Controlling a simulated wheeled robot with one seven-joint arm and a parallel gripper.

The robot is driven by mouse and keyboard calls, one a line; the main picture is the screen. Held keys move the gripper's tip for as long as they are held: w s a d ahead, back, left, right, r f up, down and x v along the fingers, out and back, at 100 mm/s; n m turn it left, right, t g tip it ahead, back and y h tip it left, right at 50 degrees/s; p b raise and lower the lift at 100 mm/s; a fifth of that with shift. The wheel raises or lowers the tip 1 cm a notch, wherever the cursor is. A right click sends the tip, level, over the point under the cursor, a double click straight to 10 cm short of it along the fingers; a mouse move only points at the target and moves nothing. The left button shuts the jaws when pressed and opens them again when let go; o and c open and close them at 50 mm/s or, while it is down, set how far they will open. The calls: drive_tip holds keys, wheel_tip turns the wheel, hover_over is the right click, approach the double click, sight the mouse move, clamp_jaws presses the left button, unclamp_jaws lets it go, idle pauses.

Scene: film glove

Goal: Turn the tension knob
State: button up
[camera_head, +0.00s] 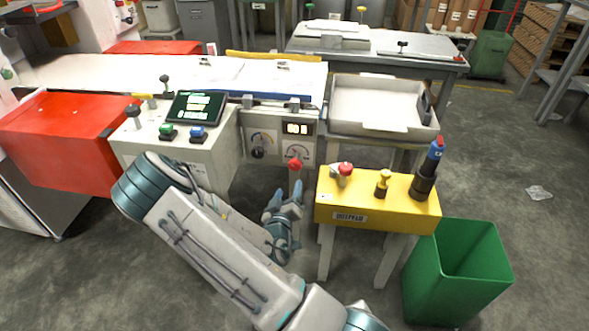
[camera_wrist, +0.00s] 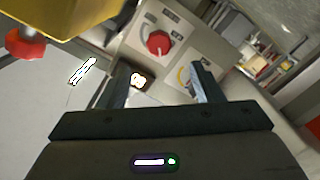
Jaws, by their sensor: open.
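A red knob (camera_head: 295,163) stands out from the right dial of a pale control panel (camera_head: 277,170). The red knob also shows in the wrist view (camera_wrist: 158,42), beyond and between the fingertips. A dark knob (camera_head: 258,153) is on the left dial. The labels are too small to read, so I cannot tell which knob is the tension knob. My gripper (camera_head: 284,200) is open and empty, in front of and below the panel, apart from the red knob. In the wrist view my gripper (camera_wrist: 158,72) has its fingers spread.
A yellow stand (camera_head: 345,208) with a red-topped button, a yellow knob and a dark tool is close on the right. A green bin (camera_head: 455,275) stands beside it. A console (camera_head: 205,158) with a screen is at the left. A tray (camera_head: 378,103) sits behind the stand.

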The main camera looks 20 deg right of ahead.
sight(294, 167)
drive_tip(key=shift+t, duration=0.3)
drive_tip(key=b+x, duration=0.1)
drive_tip(key=x, duration=1.2)
drive_tip(key=shift+w+d, duration=0.25)
drive_tip(key=shift+w, duration=0.05)
drive_tip(key=c, duration=1)
